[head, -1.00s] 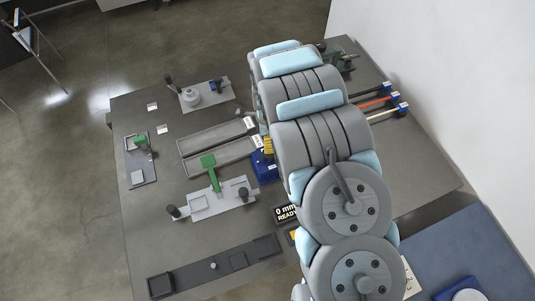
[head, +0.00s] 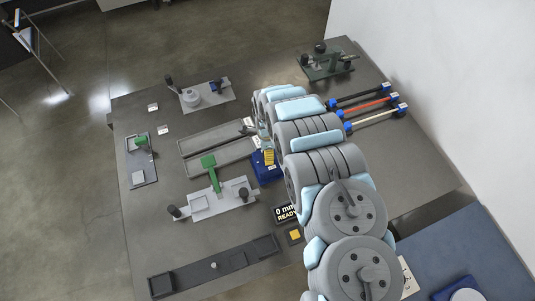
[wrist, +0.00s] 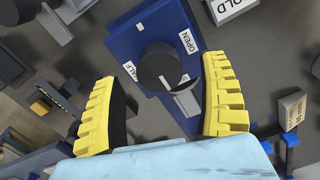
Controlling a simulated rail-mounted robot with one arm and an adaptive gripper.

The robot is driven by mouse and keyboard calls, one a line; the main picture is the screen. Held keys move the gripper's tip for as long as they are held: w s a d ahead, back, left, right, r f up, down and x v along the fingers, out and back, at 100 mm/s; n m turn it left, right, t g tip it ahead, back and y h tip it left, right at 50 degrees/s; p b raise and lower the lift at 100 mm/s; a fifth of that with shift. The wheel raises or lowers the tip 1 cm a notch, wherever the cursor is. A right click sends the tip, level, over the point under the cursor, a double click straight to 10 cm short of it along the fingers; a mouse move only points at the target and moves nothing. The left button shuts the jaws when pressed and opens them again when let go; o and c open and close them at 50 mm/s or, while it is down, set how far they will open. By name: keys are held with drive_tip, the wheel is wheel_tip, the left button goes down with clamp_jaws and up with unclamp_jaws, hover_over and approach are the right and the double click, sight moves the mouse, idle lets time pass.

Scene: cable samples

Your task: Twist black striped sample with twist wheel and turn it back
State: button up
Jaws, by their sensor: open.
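A black cable sample (head: 360,96) with blue ends lies at the back right of the table in the head view; I cannot make out stripes. My gripper (wrist: 160,72) is open, its yellow-padded fingers either side of a round black knob (wrist: 160,68) on a blue box. I see no grip on the knob. The blue box (wrist: 122,42) has labels reading OPEN and HALF around the knob. The same box (head: 268,172) shows beside my arm in the head view.
Red (head: 370,106) and white (head: 375,119) samples lie beside the black one. A dark green fixture (head: 325,62) stands at the back. A green-handled fixture (head: 213,178), grey trays (head: 190,150) and a small display (head: 286,213) surround the blue box. A wall closes the right side.

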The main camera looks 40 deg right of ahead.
drive_tip(key=shift+f, duration=0.95)
drive_tip(key=shift+s+a+f, duration=0.1)
drive_tip(key=shift+s+f, duration=0.05)
drive_tip(key=shift+f, duration=0.45)
drive_tip(key=c, duration=1.2)
